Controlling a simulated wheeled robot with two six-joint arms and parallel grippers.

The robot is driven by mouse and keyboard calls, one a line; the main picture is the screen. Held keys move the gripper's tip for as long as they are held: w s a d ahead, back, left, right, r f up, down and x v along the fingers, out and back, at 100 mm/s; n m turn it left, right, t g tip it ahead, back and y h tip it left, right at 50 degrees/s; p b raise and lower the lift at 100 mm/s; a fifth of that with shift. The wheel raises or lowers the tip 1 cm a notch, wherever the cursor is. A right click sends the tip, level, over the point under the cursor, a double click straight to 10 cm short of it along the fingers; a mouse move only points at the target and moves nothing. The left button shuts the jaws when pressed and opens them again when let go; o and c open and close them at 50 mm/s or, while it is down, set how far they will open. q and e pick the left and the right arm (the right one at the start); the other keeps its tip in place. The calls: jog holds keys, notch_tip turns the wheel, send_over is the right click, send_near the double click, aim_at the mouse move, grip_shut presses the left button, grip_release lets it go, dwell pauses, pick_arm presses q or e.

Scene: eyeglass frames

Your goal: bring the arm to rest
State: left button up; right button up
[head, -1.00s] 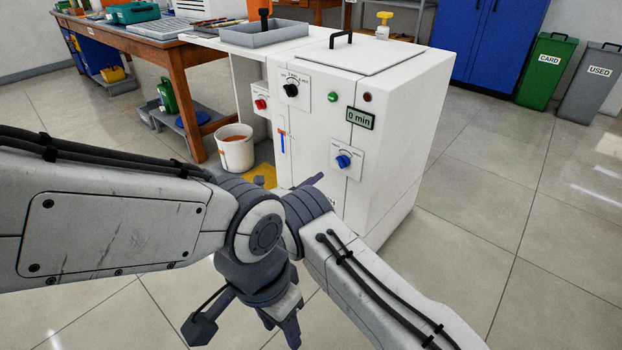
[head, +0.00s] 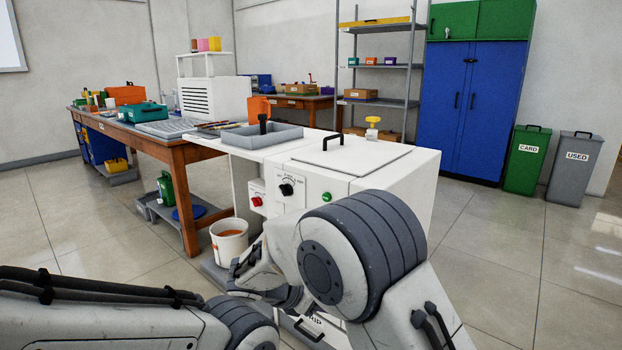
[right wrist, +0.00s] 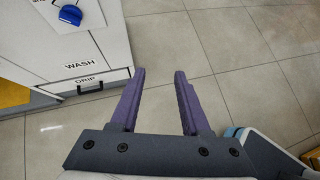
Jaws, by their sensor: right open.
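My right arm (head: 345,255) comes in from the lower right in the head view, bent in front of the white machine (head: 400,180). My right gripper (right wrist: 159,77) is open and empty in the right wrist view. Its two purple fingers stand apart over the bare tiled floor, to the right of the machine's front with the WASH and DRIP labels. My left arm (head: 110,318) lies across the bottom left of the head view, and its gripper is out of the picture.
The machine has a lid handle and a grey tray (head: 262,137) on top. A wooden workbench (head: 178,160) is behind on the left. Green and grey bins (head: 526,160) stand at the right.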

jog(key=s+r+m+g+y, duration=0.25)
jog(key=s+m+y, duration=0.25)
jog(key=s+m, duration=0.7)
jog(key=s+r+m+g+y, duration=0.1)
jog(key=s+m+g+y, duration=0.3)
jog(key=s, duration=1.5)
pick_arm(q)
notch_tip(320, 180, up, 37)
jog(key=p, duration=3.7)
jog(key=shift+r, duration=0.2)
pick_arm(e)
notch_tip(320, 180, up, 37)
jog(key=m+t, duration=0.1)
jog(key=shift+w+d+y, duration=0.25)
jog(key=shift+w+y, duration=0.05)
jog(key=shift+y, duration=0.1)
pick_arm(q)
jog(key=shift+d, duration=0.1)
